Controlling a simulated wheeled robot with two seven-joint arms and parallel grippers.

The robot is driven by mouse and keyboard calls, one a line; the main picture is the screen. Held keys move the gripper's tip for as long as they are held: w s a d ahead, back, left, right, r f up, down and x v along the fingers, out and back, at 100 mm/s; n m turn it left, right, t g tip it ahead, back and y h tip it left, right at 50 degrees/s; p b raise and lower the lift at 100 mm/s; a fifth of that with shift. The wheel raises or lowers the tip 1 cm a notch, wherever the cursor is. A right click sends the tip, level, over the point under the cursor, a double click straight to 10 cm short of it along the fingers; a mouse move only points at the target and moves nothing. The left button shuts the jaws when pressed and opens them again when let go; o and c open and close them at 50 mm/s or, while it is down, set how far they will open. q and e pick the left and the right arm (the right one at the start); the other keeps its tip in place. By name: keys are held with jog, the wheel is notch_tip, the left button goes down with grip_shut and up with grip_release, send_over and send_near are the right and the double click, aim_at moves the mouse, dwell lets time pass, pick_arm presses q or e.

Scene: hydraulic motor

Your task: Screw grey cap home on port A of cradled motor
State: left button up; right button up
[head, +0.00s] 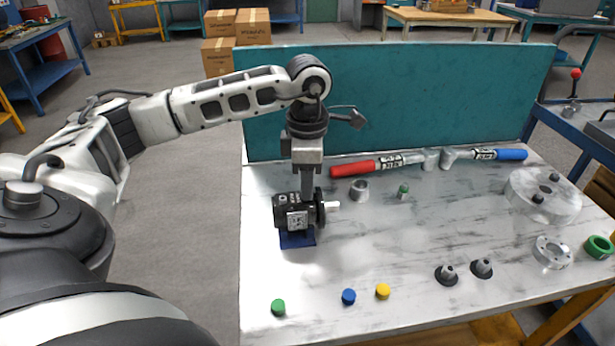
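The motor (291,213) is a black block with a pale label, a round flange and a silver shaft pointing right. It sits on a blue cradle (297,239) on the left part of the bench. My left gripper (307,188) points straight down at the top of the motor, its fingers seen edge-on. The fingertips meet or overlap the motor's top edge in the picture; contact cannot be told. I cannot make out the grey cap or port A; the fingers cover that spot. Whether the fingers hold anything is hidden. My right gripper is out of view.
Green (278,307), blue (348,296) and yellow (382,291) caps lie along the front. A red-handled tool (353,168) and a blue-handled tool (498,154) lie before the teal panel (430,100). Two black flanged parts (446,275) (481,268) stand front right.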

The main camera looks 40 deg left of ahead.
pick_arm(q)
jog(key=shift+r, duration=0.25)
jog(key=shift+a+r+p, duration=0.1)
jog(key=shift+r+p, duration=0.3)
jog(key=shift+r, duration=0.05)
jog(key=n, duration=0.5)
jog(key=shift+n+p, duration=0.35)
jog(key=shift+n, duration=0.05)
jog(key=n, duration=0.4)
jog(key=shift+n, duration=0.3)
jog(key=shift+f, duration=0.15)
grip_shut()
